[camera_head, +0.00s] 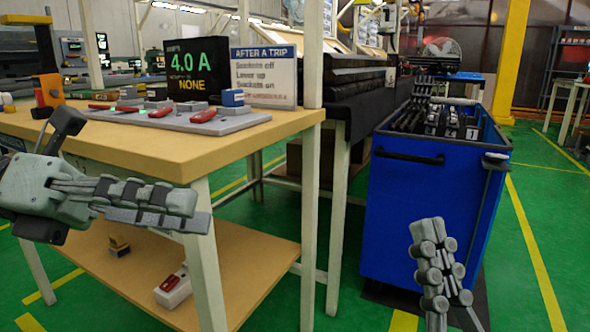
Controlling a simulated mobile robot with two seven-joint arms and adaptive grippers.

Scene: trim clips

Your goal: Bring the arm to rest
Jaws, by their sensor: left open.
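My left gripper (130,170) is at the left, in front of the wooden workbench's near edge. Its fingers are spread apart, one short finger pointing up and a longer jointed one reaching right, and nothing shows between them. My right gripper (440,275) shows at the lower right as grey jointed finger links pointing up, in front of the blue bin. The rest of it is cut off by the bottom edge, so I cannot tell whether it is open or shut.
The wooden workbench (170,150) holds a grey board (225,124) with red-handled parts, a 4.0 A display (195,68) and an "AFTER A TRIP" sign (264,77). A blue bin (410,215) with dark parts stands right. Green floor (545,215) is clear at far right.

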